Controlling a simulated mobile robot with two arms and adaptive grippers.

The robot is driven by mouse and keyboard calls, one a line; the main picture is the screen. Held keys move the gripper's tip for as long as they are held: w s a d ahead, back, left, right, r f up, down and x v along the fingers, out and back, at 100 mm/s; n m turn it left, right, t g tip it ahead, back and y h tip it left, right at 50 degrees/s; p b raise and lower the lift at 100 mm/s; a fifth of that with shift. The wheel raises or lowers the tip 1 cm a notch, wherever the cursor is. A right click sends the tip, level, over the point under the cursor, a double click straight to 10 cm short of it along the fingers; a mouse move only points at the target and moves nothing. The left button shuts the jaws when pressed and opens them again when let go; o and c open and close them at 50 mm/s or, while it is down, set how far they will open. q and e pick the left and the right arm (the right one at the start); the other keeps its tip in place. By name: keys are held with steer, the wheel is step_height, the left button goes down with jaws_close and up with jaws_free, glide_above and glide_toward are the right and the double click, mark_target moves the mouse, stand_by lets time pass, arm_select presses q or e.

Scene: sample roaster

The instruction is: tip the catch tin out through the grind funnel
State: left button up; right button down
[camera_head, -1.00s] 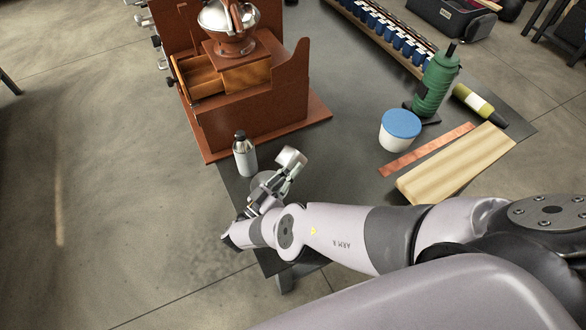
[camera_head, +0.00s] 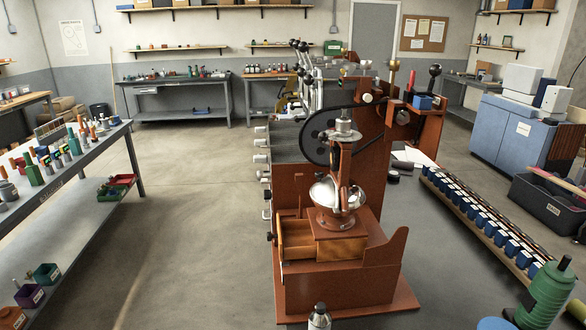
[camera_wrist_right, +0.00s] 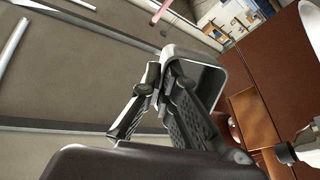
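The grind funnel (camera_head: 324,194) is a silvery bowl on the brown wooden grinder, above a light wooden drawer (camera_head: 300,240) that stands partly out. In the right wrist view my right gripper (camera_wrist_right: 165,75) has its fingers drawn together at the tips on the wall of a silvery, rounded-rectangular metal piece (camera_wrist_right: 215,75), which looks like the catch tin. Its contents cannot be made out. The grinder's brown wood (camera_wrist_right: 270,55) is to the right of the gripper, apart from it. Neither gripper shows in the head view now. My left gripper is in no view.
A small bottle (camera_head: 319,318) stands in front of the grinder, and a green canister (camera_head: 545,295) at the lower right. A rack of blue-and-white sample cups (camera_head: 480,215) runs along the right side. A belt wheel and upright brown panel rise behind the funnel. Grey floor lies left.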

steer(key=shift+n+t+y, duration=0.3)
steer(key=shift+t+y, duration=0.2)
steer(key=shift+y, duration=0.1)
steer(key=a+f, duration=0.1)
steer(key=a, duration=0.1)
steer(key=a+f+b, duration=0.1)
steer(key=a, duration=0.1)
steer(key=s+a+f+b, duration=0.1)
steer(key=a, duration=0.1)
steer(key=shift+s+a, duration=0.1)
steer(key=shift+w+d+r+g+y+p, duration=0.3)
steer(key=shift+w+d+y+p, duration=0.15)
steer(key=shift+y+p, duration=0.25)
steer(key=shift+f, duration=0.15)
steer(key=shift+d+f+y, duration=0.1)
steer(key=shift+d+y, duration=0.2)
